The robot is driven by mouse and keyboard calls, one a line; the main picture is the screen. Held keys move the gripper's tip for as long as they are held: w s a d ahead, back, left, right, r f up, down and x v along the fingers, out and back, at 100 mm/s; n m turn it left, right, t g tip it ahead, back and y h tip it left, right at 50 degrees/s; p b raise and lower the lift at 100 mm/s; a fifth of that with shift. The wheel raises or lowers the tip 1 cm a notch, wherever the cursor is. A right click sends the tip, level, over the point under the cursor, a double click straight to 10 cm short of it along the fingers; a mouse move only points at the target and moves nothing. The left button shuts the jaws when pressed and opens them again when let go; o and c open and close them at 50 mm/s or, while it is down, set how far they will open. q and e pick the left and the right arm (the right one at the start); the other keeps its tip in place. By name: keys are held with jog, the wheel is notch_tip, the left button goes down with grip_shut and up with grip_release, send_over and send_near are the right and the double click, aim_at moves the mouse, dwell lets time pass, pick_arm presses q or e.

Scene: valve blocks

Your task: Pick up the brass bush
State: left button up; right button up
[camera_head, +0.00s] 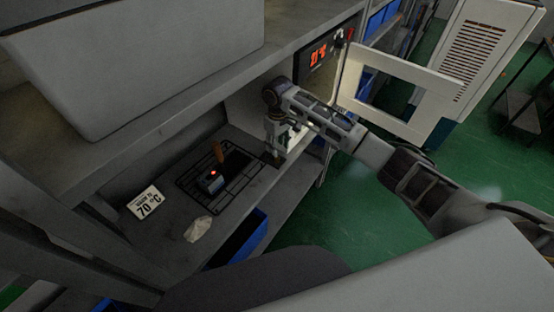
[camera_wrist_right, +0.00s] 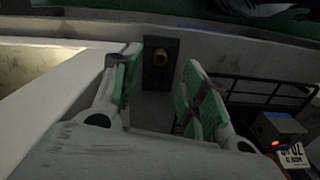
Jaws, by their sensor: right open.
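The brass bush (camera_wrist_right: 161,58) shows in the right wrist view as a small yellow ring on a dark block (camera_wrist_right: 158,80). It lies beyond the fingertips, framed by the gap between them. My right gripper (camera_wrist_right: 160,72) is open, with green-lined fingers, and nothing is held between them. In the head view my right gripper (camera_head: 280,146) points down over the right end of the bench, beside the wire rack. The bush cannot be made out there. My left gripper is in neither view.
A wire rack (camera_head: 187,184) holds a block with a red light (camera_head: 212,183); a brown handle (camera_head: 218,151) stands behind it. A 70 °C sign (camera_head: 145,203) and a crumpled cloth (camera_head: 198,229) lie nearby.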

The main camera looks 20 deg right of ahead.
aim_at(277, 159)
jog(key=shift+f, duration=0.6)
jog(key=shift+f, duration=0.1)
jog(key=shift+w+a+f+p, duration=0.1)
jog(key=shift+f+p, duration=0.3)
jog(key=shift+f, duration=2.1)
jog(key=shift+c, duration=0.3)
grip_shut()
